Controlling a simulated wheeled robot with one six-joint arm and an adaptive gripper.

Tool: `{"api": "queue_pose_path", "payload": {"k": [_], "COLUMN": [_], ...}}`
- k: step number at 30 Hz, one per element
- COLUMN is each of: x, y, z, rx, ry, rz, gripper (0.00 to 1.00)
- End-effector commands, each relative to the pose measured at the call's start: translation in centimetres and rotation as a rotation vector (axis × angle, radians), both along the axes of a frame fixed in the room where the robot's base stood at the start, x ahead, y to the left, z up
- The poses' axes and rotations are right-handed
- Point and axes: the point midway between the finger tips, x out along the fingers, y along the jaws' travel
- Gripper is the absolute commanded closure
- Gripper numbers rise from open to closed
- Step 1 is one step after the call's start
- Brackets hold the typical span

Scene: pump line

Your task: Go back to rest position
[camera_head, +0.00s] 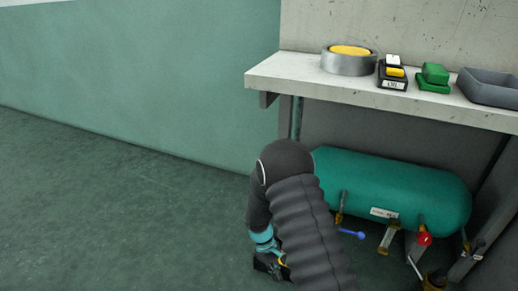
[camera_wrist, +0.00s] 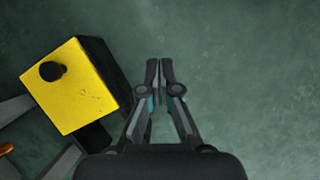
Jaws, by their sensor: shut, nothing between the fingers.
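My gripper (camera_wrist: 160,72) is shut and empty in the wrist view, with its fingertips together over bare green floor. In the head view my arm hangs down in front of the shelf, and its wrist end (camera_head: 268,262) is low at the bottom middle. The fingers are too small and covered there to make out. A yellow box-shaped part with a black knob (camera_wrist: 72,85) lies left of my gripper in the wrist view, apart from the fingertips.
A teal tank (camera_head: 400,185) with a blue lever (camera_head: 350,233) and red knob (camera_head: 425,239) stands right of my arm, under a shelf (camera_head: 300,82). The shelf holds a round yellow-topped pan (camera_head: 349,62), a switch box (camera_head: 393,75), a green block (camera_head: 434,78) and a grey tray (camera_head: 487,98). Floor at left is clear.

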Motion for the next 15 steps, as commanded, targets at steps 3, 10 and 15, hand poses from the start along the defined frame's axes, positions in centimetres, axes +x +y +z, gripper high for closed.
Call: {"api": "queue_pose_path", "payload": {"k": [3,10,15], "x": [-0.7,-1.9,-3.0], "y": [-0.1,-0.5,-1.2], "z": [2.0,6.6,12.1], "rx": [-0.001,0.003,0.018], "ry": [-0.007,-0.038,-0.089], "rz": [-0.039,-0.120,-0.204], "gripper": [1.00,1.00,1.00]}}
